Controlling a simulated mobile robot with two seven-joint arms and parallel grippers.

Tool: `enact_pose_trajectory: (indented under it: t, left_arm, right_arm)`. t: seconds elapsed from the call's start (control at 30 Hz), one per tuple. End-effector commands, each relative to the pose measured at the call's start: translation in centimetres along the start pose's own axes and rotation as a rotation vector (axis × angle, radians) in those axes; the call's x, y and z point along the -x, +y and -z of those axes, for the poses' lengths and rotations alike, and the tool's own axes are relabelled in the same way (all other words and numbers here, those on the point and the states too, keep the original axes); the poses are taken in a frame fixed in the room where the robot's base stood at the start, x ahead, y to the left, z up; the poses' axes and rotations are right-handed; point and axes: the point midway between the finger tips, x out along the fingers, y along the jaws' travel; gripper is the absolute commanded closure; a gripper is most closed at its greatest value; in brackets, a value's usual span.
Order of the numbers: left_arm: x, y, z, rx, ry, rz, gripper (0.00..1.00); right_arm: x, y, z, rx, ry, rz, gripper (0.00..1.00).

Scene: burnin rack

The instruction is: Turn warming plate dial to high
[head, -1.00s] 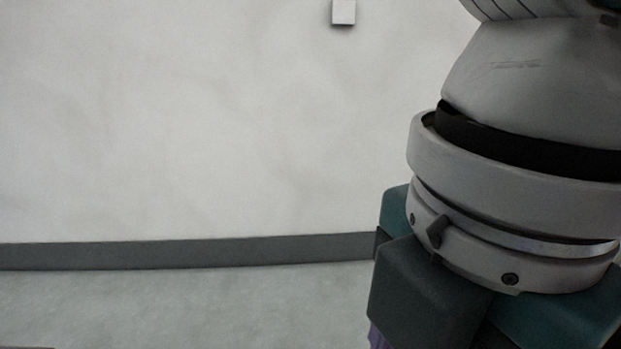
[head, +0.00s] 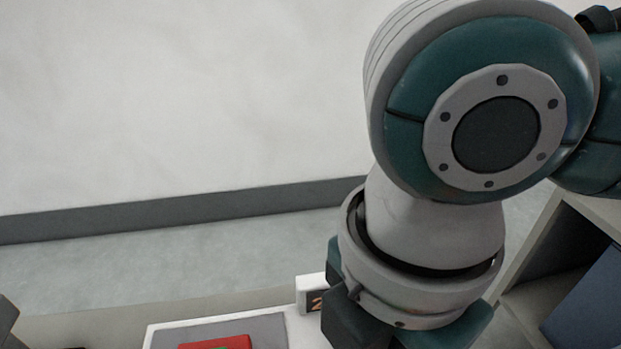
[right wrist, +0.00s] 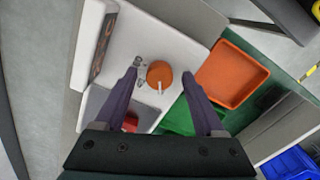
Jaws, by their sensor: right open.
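In the right wrist view the warming plate's dial (right wrist: 160,72) is a round orange knob with a short white mark on its lower side. It sits on the white face of the warming plate (right wrist: 195,52). My right gripper (right wrist: 160,75) is open, its two purple fingers on either side of the dial with gaps showing. I cannot tell how far above the dial the fingertips are. In the head view the white plate body (head: 166,333) shows at the bottom, with a grey top; my right arm hides the dial there. My left gripper is not clearly seen.
A red block (head: 216,342) lies on the grey top. An orange tray (right wrist: 232,74) and a green surface (right wrist: 180,119) lie right of the dial in the wrist view. A blue bin (right wrist: 292,164) is at lower right. A shelf unit (head: 541,240) stands right in the head view.

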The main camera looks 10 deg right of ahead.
Motion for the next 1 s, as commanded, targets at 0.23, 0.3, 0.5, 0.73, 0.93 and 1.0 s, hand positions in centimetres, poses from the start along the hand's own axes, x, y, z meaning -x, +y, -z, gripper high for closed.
enact_pose_trajectory:
  t: [0.23, 0.3, 0.5, 0.73, 0.93, 1.0]
  left_arm:
    - [0.00, -0.14, -0.04, -0.005, -0.001, 0.004, 0.50]
    - [0.00, -0.14, -0.04, -0.005, -0.001, 0.004, 0.50]
    - [0.00, -0.13, -0.04, -0.004, -0.001, 0.004, 0.50]
    - [0.01, -0.11, -0.04, -0.003, -0.001, 0.003, 0.50]
    - [0.17, 0.02, 0.05, 0.002, 0.000, -0.001, 0.50]
    - [0.43, 0.06, 0.14, 0.004, 0.000, -0.002, 0.50]
  right_arm:
    - [0.04, 0.01, 0.00, 0.000, 0.000, 0.000, 0.52]
    - [0.04, 0.01, 0.00, 0.000, 0.000, 0.000, 0.60]
    - [0.05, 0.01, 0.00, 0.000, 0.000, 0.000, 0.83]
    - [0.06, 0.01, 0.00, 0.000, 0.000, 0.000, 1.00]
    - [0.13, -0.01, 0.01, -0.005, 0.000, 0.001, 1.00]
    - [0.21, -0.02, 0.02, -0.015, 0.001, 0.001, 1.00]
